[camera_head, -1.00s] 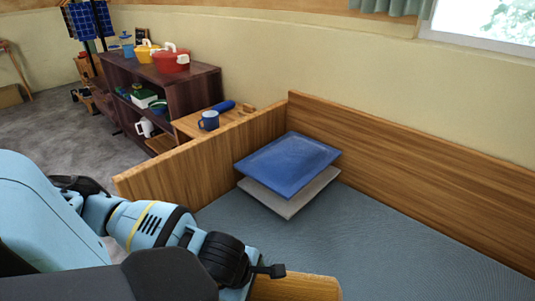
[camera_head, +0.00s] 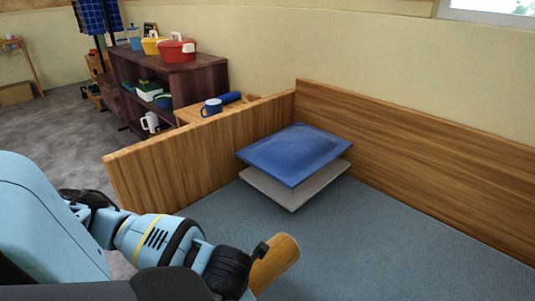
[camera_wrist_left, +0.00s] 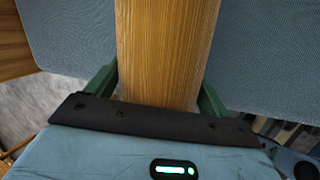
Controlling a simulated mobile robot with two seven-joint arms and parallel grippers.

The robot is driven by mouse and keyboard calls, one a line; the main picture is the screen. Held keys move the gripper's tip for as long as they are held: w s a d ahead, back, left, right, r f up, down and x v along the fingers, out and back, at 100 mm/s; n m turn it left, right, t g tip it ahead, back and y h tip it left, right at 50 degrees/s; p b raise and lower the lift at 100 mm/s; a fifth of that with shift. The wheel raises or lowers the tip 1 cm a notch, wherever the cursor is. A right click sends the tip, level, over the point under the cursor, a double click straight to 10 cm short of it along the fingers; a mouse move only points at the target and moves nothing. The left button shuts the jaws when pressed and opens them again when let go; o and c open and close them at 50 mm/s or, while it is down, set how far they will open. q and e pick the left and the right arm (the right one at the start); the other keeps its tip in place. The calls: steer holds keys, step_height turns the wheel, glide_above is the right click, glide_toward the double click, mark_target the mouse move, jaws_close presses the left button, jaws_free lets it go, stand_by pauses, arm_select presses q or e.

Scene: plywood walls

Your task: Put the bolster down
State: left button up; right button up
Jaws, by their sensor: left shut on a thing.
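A wood-grained piece with a rounded end, which I take to be the bolster (camera_head: 276,264), is held over the grey-blue mattress (camera_head: 400,245) at the bottom of the head view. In the left wrist view the bolster (camera_wrist_left: 165,50) runs away from my left gripper (camera_wrist_left: 158,88), between its two green fingers. The gripper is shut on it. The mattress shows on both sides of it there. I cannot tell whether its lower side touches the mattress. In the head view my left gripper (camera_head: 242,271) is partly hidden by my arm. My right gripper is not in view.
A blue cushion (camera_head: 294,154) lies on a grey one (camera_head: 290,190) in the bed's far corner, beside the wooden headboard (camera_head: 195,155) and side board (camera_head: 420,150). The mattress in front is bare.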

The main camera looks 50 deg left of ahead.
arm_select(q)
steer(key=w+a+b, duration=0.1)
steer(key=w+a, duration=0.1)
steer(key=w, duration=0.2)
steer(key=w+a+f, duration=0.1)
steer(key=w+a, duration=0.1)
steer(key=w, duration=0.2)
steer(key=w+a+b, duration=0.1)
steer(key=w, duration=0.3)
steer(key=shift+w+a+f+b, duration=0.1)
steer(key=shift+a+f+b, duration=0.1)
steer(key=shift+a+b, duration=0.15)
steer(key=shift+w+a, duration=0.25)
steer(key=shift+w, duration=0.1)
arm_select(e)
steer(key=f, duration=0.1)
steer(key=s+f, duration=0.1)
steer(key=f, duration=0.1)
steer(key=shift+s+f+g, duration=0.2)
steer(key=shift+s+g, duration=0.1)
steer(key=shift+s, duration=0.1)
arm_select(q)
steer(key=shift+w, duration=0.1)
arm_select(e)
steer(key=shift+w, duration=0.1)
